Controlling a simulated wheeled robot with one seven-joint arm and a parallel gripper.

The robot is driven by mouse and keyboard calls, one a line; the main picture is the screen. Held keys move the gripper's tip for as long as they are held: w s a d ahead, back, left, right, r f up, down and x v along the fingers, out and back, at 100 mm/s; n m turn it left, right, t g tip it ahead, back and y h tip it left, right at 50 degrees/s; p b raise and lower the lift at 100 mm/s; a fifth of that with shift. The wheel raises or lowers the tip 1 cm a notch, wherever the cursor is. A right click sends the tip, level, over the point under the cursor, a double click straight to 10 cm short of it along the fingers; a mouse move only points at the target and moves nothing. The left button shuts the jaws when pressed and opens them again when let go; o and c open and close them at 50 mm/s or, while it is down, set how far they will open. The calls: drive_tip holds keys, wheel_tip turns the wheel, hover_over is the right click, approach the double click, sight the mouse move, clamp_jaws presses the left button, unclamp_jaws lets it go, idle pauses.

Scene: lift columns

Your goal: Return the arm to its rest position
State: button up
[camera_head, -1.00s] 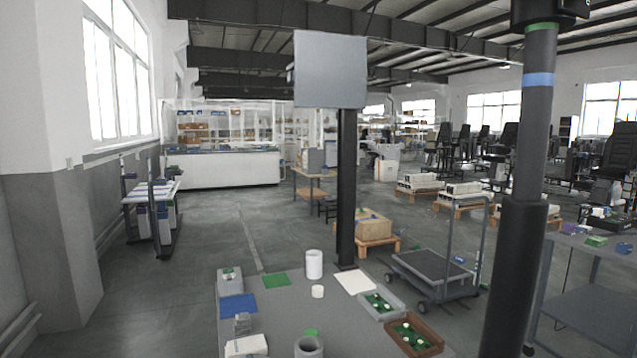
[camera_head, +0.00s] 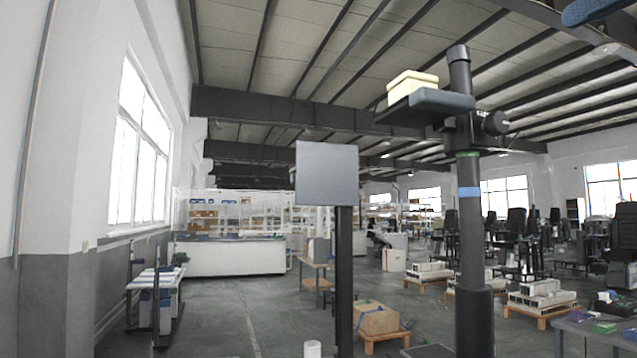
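My gripper is not in view, and I cannot make out my arm with certainty. A dark blue rounded shape (camera_head: 596,9) cuts into the top right corner; I cannot tell what it is. A dark lift column (camera_head: 470,240) stands right of the middle, with a green ring and a blue band. Near its top, a dark platform (camera_head: 430,101) bears a cream block (camera_head: 411,85).
A grey panel (camera_head: 327,174) on a black post stands in the middle. A white cylinder (camera_head: 312,349) shows at the bottom edge. A crate (camera_head: 377,319) on a pallet and a wheeled rack (camera_head: 155,300) stand on the floor. Open floor (camera_head: 225,310) lies left of the post.

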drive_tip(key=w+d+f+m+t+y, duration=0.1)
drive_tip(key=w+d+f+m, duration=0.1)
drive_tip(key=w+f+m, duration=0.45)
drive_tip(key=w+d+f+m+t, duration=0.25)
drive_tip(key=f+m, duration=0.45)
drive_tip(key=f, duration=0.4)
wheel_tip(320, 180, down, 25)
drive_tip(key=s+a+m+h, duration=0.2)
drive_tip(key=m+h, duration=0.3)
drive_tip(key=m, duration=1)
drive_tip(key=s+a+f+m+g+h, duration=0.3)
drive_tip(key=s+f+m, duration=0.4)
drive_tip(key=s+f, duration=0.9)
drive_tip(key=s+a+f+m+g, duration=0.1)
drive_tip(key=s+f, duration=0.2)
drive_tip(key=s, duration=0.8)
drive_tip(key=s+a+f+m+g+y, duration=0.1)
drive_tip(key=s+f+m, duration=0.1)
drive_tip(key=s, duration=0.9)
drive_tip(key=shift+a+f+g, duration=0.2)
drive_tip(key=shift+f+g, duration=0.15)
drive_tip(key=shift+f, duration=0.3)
